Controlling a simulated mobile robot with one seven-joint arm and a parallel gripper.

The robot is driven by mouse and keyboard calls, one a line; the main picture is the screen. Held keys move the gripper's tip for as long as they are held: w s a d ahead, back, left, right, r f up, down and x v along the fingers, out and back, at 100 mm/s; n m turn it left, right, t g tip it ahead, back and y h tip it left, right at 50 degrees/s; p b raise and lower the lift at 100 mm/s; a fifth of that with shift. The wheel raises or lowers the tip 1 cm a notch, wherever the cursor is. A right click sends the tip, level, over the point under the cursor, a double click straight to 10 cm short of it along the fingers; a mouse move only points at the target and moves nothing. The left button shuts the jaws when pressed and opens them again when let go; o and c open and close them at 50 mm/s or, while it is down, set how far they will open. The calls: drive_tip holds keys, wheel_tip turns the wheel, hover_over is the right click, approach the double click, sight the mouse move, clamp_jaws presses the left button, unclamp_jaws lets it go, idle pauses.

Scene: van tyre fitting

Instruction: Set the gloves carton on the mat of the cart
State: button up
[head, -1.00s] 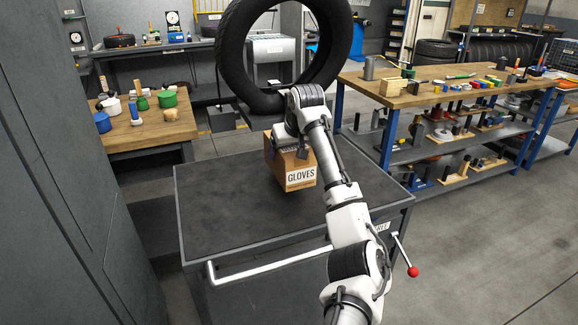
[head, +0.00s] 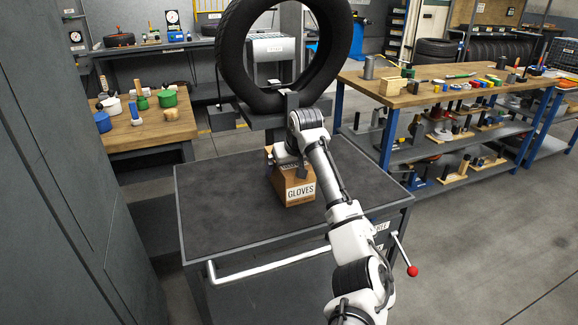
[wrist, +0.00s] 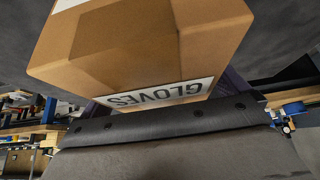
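The gloves carton (head: 297,191) is a brown cardboard box with a white GLOVES label. It is over the middle of the dark mat (head: 235,205) on top of the cart (head: 192,251), its underside at or very near the mat; I cannot tell whether it touches. My gripper (head: 288,163) is at the top of the carton and shut on it. In the wrist view the carton (wrist: 145,50) fills the upper middle with its label upside down. The fingers are mostly hidden behind the carton and the wrist housing.
A large upright tyre (head: 233,60) stands behind the cart. A wooden bench (head: 440,95) with several small items is at right, and a smaller one (head: 150,132) with pots at left. A grey cabinet (head: 60,180) borders the left. The mat around the carton is clear.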

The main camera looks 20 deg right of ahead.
drive_tip(key=b+v, duration=0.1)
drive_tip(key=v, duration=1.1)
drive_tip(key=shift+r, duration=0.1)
